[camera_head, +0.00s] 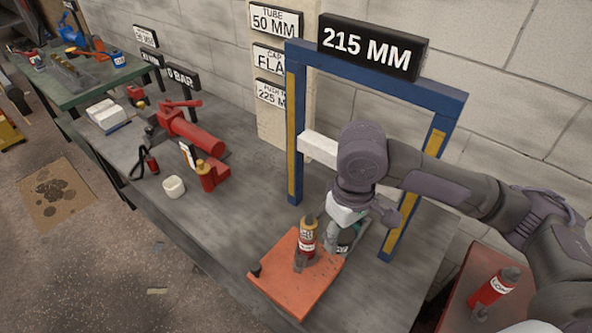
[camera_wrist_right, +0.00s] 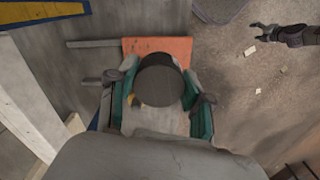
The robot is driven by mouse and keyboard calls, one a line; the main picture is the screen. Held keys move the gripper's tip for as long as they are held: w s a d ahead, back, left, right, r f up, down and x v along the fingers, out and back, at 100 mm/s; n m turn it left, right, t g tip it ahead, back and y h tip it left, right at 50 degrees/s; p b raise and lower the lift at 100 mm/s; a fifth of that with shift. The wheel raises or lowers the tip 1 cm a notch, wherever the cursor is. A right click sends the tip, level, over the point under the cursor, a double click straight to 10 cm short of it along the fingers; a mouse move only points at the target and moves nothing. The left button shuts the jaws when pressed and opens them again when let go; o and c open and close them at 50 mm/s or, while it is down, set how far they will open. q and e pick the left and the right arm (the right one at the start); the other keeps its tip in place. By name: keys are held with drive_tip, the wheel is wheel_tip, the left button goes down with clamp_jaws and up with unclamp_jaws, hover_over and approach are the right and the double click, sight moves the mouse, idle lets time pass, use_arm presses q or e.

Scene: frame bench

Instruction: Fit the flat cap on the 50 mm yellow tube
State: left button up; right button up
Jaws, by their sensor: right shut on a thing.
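My right gripper (camera_head: 338,236) reaches down over the back right side of an orange board (camera_head: 278,283). In the right wrist view its teal fingers (camera_wrist_right: 160,88) are shut on a dark grey round piece (camera_wrist_right: 160,82). Only its round face shows there, and I cannot tell for sure that it is the flat cap. My left gripper (camera_wrist_right: 259,32) shows small at the wrist view's upper right, open and empty over the floor.
The bench's middle is clear.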

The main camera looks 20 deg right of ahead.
drive_tip(key=shift+w+a+r+n+p, duration=1.3)
drive_tip(key=shift+w+n+p, duration=3.75)
drive_tip(key=shift+n, duration=7.55)
drive_tip(key=shift+w+a+f+b, duration=0.1)
drive_tip(key=shift+w+f+b, duration=0.2)
drive_tip(key=shift+f+b, duration=0.6)
drive_tip(key=shift+w+f+b, duration=0.3)
drive_tip(key=shift+f+b, duration=0.25)
drive_tip(key=shift+f, duration=0.7)
drive_tip(key=shift+w+a+f+b, duration=0.1)
drive_tip(key=shift+w+f+b, duration=0.2)
drive_tip(key=shift+f+b, duration=0.6)
use_arm(q)
wheel_tip(320, 180, up, 7)
drive_tip(key=s+d, duration=0.1)
drive_tip(key=s, duration=0.1)
drive_tip(key=shift+s+f, duration=0.2)
drive_tip(key=shift+s, duration=0.2)
use_arm(e)
drive_tip(key=shift+f, duration=0.2)
use_arm(q)
drive_tip(key=shift+d+r+p, duration=0.1)
drive_tip(key=shift+r+p, duration=0.45)
drive_tip(key=shift+p, duration=0.2)
drive_tip(key=shift+r+p, duration=0.25)
drive_tip(key=shift+p, duration=0.05)
